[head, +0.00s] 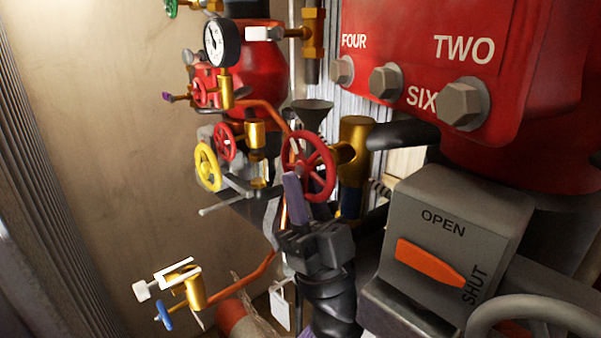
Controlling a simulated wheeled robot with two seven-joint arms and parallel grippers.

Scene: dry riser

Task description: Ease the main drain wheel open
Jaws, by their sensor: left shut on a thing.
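A red spoked handwheel (308,166) sits on a brass valve body (352,150) near the middle of the head view, and I take it as the main drain wheel. My left gripper (296,192) comes up from below and is shut on the lower left of its rim. A purple-grey finger stands upright against the rim. The second finger and the exact contact are mostly hidden. My right gripper is not in view.
At right, a grey box (450,235) marked OPEN and SHUT has an orange pointer (430,262) towards SHUT. A red bolted body (440,50) overhangs it. At left are a gauge (221,42), smaller red wheels, a yellow wheel (207,166) and a blue-handled valve (163,315).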

